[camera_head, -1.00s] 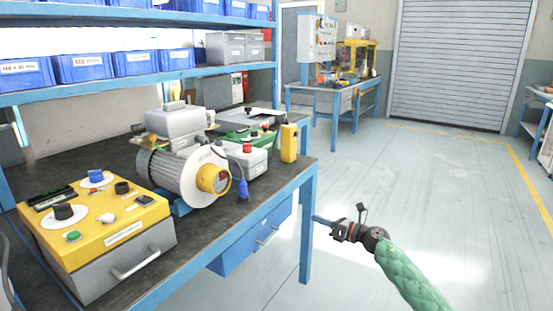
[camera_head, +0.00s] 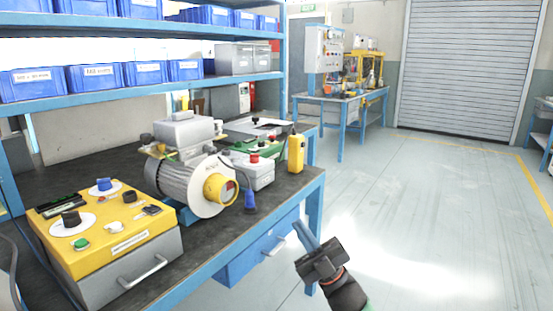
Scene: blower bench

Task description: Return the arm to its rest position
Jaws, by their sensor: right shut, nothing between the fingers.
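My right gripper (camera_head: 308,239) is in front of the bench's right front leg, low in the middle right of the head view. Its fingers are closed together, with nothing seen between them, and they point up and left toward the bench. Only the gripper and a bit of my wrist show; the rest of the right arm is below the picture. My left gripper is not in view.
The workbench (camera_head: 224,243) carries a yellow control box (camera_head: 105,230), a motor blower (camera_head: 190,180), a grey box with a red button (camera_head: 255,170) and a yellow handheld unit (camera_head: 296,153). Shelves with blue bins (camera_head: 95,77) stand above. Open floor (camera_head: 430,220) lies to the right.

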